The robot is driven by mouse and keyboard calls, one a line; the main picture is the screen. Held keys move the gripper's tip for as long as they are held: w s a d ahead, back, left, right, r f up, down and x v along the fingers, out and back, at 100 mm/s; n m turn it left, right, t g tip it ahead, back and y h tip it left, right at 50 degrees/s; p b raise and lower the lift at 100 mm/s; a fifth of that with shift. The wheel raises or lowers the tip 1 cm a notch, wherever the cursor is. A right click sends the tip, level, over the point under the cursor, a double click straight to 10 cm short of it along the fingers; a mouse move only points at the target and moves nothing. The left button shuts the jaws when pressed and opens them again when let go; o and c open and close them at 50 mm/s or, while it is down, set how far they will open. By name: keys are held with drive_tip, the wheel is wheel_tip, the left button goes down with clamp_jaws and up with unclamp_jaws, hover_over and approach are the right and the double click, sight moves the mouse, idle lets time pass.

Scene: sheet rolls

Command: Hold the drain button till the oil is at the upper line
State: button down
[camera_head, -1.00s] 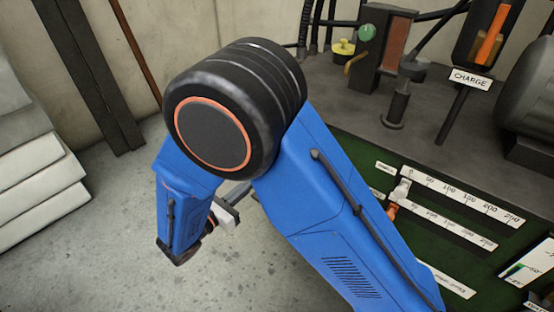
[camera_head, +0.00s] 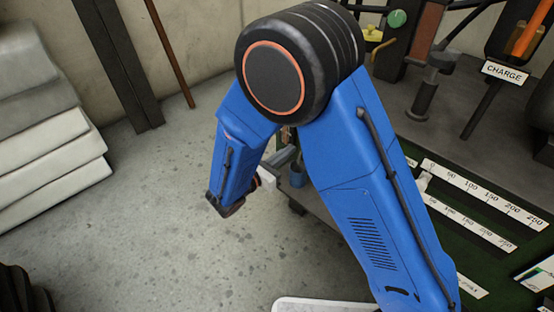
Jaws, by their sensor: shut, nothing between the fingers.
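My gripper (camera_head: 283,157) is only partly in view behind my blue forearm, as a pale and grey end low beside the bench. Its fingertips are mostly hidden, and it appears to touch nothing. No drain button can be made out. A black housing with an orange strip (camera_head: 527,36) stands at the top right, cut by the frame edge, above a sign reading CHARGE (camera_head: 505,72). I cannot tell whether the strip is oil, and no upper line can be read. A green knob (camera_head: 397,18) sits on a device at the bench's back.
A dark bench (camera_head: 470,120) with a green front panel and white scales (camera_head: 485,193) fills the right. A blue cup (camera_head: 297,176) shows between my arm links. White stacked sheets (camera_head: 50,155) stand at left. A white rounded edge (camera_head: 320,305) shows at the bottom. Grey floor is open at centre left.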

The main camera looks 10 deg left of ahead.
drive_tip(key=shift+x, duration=2.05)
drive_tip(key=shift+w+d, duration=0.1)
drive_tip(key=shift+x, duration=0.8)
drive_tip(key=shift+w+r, duration=0.2)
drive_tip(key=shift+w, duration=0.05)
idle(1.1)
idle(2.1)
drive_tip(key=v, duration=1.4)
drive_tip(key=shift+s+f, duration=0.2)
drive_tip(key=shift+s, duration=0.05)
